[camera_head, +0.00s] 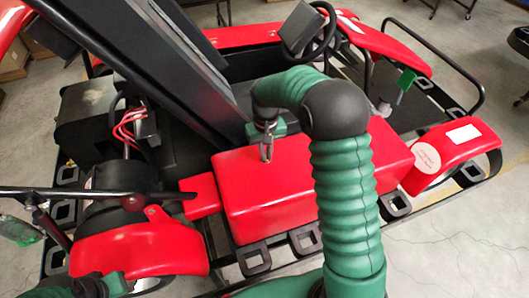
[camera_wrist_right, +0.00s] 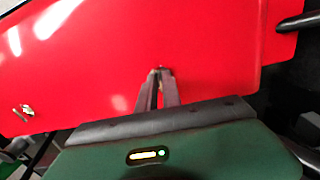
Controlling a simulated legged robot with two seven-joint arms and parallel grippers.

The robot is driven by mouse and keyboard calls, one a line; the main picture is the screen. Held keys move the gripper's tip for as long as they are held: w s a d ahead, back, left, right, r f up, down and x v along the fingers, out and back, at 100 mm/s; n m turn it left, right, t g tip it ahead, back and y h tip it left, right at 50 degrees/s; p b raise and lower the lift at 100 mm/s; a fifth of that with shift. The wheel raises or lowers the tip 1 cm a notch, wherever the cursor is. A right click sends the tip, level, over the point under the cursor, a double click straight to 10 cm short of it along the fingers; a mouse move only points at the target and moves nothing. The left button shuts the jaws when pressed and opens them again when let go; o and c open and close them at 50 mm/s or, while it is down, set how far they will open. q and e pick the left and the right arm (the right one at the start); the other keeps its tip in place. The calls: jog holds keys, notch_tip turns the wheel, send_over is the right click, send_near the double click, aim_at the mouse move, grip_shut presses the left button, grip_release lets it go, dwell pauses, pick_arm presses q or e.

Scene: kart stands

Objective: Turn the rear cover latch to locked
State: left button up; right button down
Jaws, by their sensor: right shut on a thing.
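The red cover (camera_head: 265,195) is a long box-like panel on the side of the kart. It fills much of the right wrist view (camera_wrist_right: 120,50). My right gripper (camera_head: 266,150) reaches down to the cover's top face, near its back edge. In the right wrist view its two fingers (camera_wrist_right: 161,76) come together at the tips on a small latch (camera_wrist_right: 160,68). The fingers mostly hide the latch, so its angle cannot be told. Part of my left gripper (camera_head: 85,288) shows at the bottom left edge, away from the cover; its fingers cannot be made out.
A small metal fitting (camera_wrist_right: 24,112) sits on the red surface at left in the wrist view. A black seat (camera_head: 150,50) rises behind the cover. The steering wheel (camera_head: 312,35) is at the back. Black frame rails run along the cover's front side.

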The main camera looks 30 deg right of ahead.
jog(key=shift+m, duration=0.5)
jog(key=shift+d+m, duration=0.15)
jog(key=shift+m, duration=0.25)
jog(key=m, duration=0.2)
jog(key=shift+w+a+m, duration=0.1)
jog(key=shift+a+m, duration=0.15)
jog(key=shift+m, duration=0.15)
jog(key=m+p, duration=0.1)
jog(key=m, duration=0.2)
jog(key=shift+d+m, duration=0.1)
jog(key=shift+m, duration=0.2)
jog(key=m+p, duration=0.1)
jog(key=m, duration=0.2)
jog(key=shift+r, duration=0.1)
pick_arm(q)
jog(key=p+v, duration=0.1)
jog(key=v, duration=0.1)
jog(key=w+p+v, duration=0.1)
jog(key=v, duration=0.1)
jog(key=shift+d+r, duration=0.2)
jog(key=shift+r, duration=0.1)
pick_arm(e)
jog(key=m, duration=0.6)
pick_arm(q)
jog(key=shift+s, duration=0.1)
pick_arm(e)
jog(key=shift+m, duration=0.3)
